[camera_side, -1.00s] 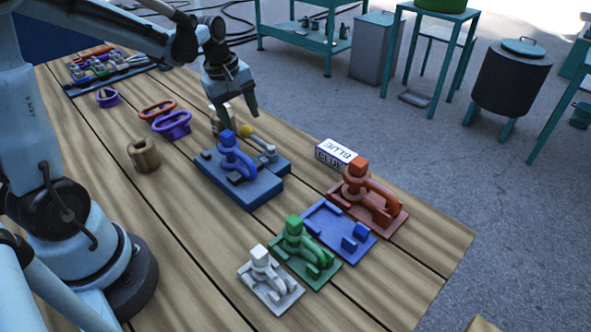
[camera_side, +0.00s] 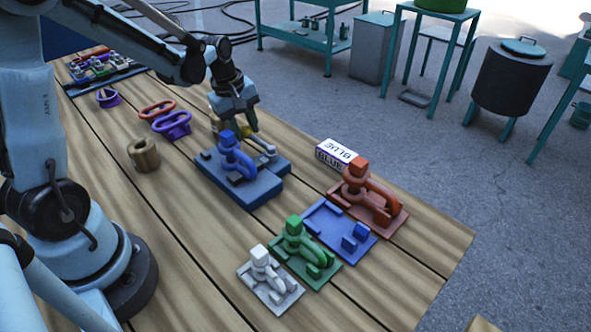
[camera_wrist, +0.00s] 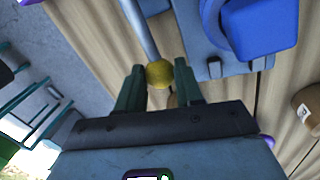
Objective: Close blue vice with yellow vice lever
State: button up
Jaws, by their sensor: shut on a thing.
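The blue vice (camera_side: 238,184) sits on the wooden table, with its base at the centre of the side view. It also shows at the upper right of the wrist view (camera_wrist: 250,28). The yellow ball knob of the vice lever (camera_wrist: 159,73) sits at the end of a thin grey rod (camera_wrist: 140,30). My gripper (camera_side: 238,130) is down at the far side of the vice. Its dark green fingers are shut on the yellow knob, one on each side of it in the wrist view. In the side view the fingers largely hide the knob.
A box lettered BLUE (camera_side: 337,154) stands right of the vice. Red (camera_side: 370,195), green (camera_side: 305,250) and white (camera_side: 270,280) vices and a blue plate (camera_side: 335,230) lie in front. A brass cylinder (camera_side: 144,155) and purple (camera_side: 172,125) and red (camera_side: 157,108) rings stand left.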

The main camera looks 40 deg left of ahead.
grip_shut()
jog(key=shift+w, duration=0.1)
